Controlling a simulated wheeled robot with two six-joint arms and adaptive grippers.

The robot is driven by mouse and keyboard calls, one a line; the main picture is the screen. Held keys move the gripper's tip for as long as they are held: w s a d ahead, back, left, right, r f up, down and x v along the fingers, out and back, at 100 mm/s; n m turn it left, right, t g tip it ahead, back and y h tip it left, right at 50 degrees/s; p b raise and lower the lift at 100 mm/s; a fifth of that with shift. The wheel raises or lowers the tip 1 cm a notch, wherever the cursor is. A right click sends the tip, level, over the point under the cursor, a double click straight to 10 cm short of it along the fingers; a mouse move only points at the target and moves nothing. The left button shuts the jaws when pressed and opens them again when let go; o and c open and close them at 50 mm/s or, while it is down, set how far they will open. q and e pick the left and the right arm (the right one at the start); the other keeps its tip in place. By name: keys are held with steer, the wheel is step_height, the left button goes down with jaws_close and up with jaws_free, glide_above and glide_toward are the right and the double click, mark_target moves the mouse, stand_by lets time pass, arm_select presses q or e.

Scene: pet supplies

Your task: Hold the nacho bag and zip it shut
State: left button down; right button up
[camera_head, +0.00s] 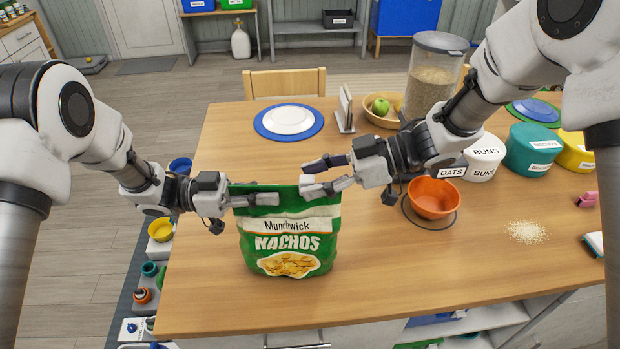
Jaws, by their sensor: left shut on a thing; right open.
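The green nacho bag (290,240) stands upright on the wooden table near its front edge, with its printed front facing me. My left gripper (262,197) is shut on the bag's upper left edge. My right gripper (318,178) is open at the bag's upper right corner, with one finger above the other. Its lower finger overlaps the top edge in this view; I cannot tell whether it touches. The zip itself is too small to make out, and the fingers hide parts of the top edge.
An orange bowl (433,197) stands right of the bag below my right arm. A white plate on a blue mat (288,120) lies behind. A grain container (432,80), a fruit bowl (383,118) and several canisters (533,149) stand back right.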

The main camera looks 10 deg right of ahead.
steer(key=shift+a+f, duration=0.35)
steer(key=shift+a, duration=0.3)
jaws_close()
steer(key=shift+a, duration=0.1)
steer(key=shift+w+a, duration=0.2)
steer(key=shift+a, duration=1.85)
jaws_free()
